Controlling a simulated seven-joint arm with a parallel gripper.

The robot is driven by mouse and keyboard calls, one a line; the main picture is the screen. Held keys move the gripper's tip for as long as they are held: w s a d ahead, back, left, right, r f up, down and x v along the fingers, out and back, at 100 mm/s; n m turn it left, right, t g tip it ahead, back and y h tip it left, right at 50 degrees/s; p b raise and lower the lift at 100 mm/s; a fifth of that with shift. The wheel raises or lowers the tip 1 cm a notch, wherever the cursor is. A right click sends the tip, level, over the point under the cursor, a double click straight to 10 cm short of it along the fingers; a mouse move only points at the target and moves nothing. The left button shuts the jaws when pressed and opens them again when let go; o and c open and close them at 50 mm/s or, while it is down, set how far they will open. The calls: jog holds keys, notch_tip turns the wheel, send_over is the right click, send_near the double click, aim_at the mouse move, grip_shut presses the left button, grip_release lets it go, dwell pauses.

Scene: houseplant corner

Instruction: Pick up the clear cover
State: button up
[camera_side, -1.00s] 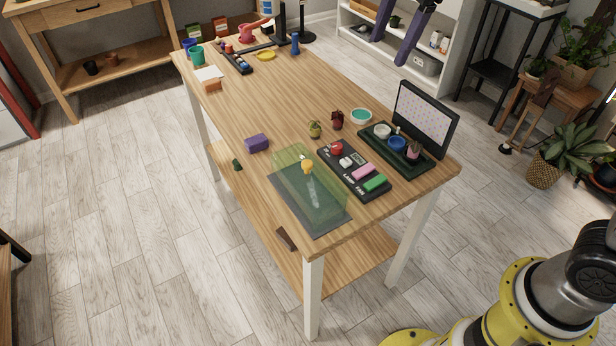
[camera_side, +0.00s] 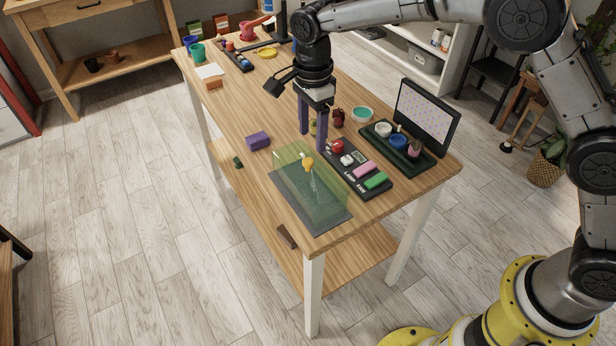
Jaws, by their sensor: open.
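The clear cover (camera_side: 325,202) is a see-through, green-tinted box on a dark mat (camera_side: 296,210) near the table's front corner. A small orange-yellow thing (camera_side: 308,163) and a thin pale stem-like shape show through or at the cover; I cannot tell exactly how they sit. My gripper (camera_side: 313,142) points down just behind the cover's far end, with its two purple fingers apart and nothing seen between them. One finger overlaps the view near the dark control panel (camera_side: 374,194). Whether a fingertip touches anything is unclear.
Right of the cover, the panel carries a red knob (camera_side: 337,146), a pink block (camera_side: 364,169) and a green block (camera_side: 376,180). A dark green tray (camera_side: 421,169) with pots stands before a screen (camera_side: 425,116). A purple block (camera_side: 257,140) lies left. The table's left middle is clear.

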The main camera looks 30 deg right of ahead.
aim_at(308, 161)
jog(key=f, duration=0.3)
jog(key=a+f, duration=0.1)
jog(key=f, duration=0.1)
jog(key=shift+w+f, duration=0.1)
jog(key=shift+f, duration=0.8)
jog(key=shift+c, duration=0.2)
grip_shut()
jog(key=shift+r, duration=0.1)
dwell(0.5)
